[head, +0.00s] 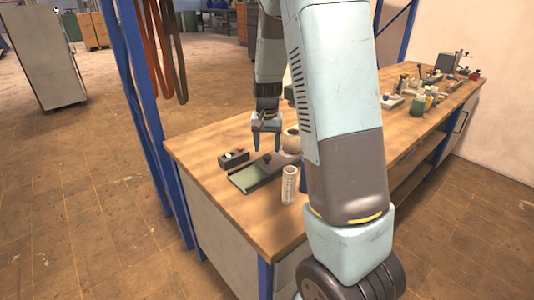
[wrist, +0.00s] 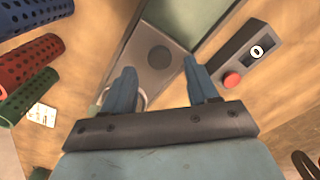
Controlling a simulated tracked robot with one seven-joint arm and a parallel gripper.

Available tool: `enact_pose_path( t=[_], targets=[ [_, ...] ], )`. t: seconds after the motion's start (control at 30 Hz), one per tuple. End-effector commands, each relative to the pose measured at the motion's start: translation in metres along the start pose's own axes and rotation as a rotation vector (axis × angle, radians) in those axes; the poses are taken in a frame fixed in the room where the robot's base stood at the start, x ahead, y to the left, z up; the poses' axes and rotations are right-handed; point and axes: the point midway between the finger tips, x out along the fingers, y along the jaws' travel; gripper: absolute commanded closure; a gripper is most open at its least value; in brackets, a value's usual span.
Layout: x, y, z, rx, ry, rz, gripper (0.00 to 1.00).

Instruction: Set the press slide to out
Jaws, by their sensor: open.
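The press slide is a low unit on the workbench, with a grey plate (head: 277,166) and a green strip (head: 245,180) along its front left. A small dark knob (head: 267,157) stands on the grey plate. In the wrist view the grey plate (wrist: 143,78) carries the knob as a dark round spot (wrist: 158,58), with a green part (wrist: 190,15) beyond. My gripper (head: 266,148) is open, pointing down above the plate. In the wrist view its fingers (wrist: 158,68) lie either side of the knob, apart from it. I cannot tell the remaining height.
A dark control box (head: 233,158) with a red button (wrist: 231,79) sits left of the slide. A white perforated cylinder (head: 289,185) stands in front. Blue (wrist: 35,38), red (wrist: 28,68) and green (wrist: 28,97) perforated cylinders show at the left. A beige pot (head: 291,140) stands close behind.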

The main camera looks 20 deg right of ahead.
Motion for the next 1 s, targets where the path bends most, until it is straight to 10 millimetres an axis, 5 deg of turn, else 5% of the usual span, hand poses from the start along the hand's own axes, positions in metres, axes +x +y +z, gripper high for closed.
enact_pose_path(
  t=[0.3,0.67,1.0],
  targets=[
    [0.032,0.000,0.000,0.000,-0.001,0.000,0.41],
    [0.035,0.000,0.000,0.000,0.000,0.000,0.42],
    [0.035,0.000,0.000,0.000,0.000,0.000,0.75]
  ],
)
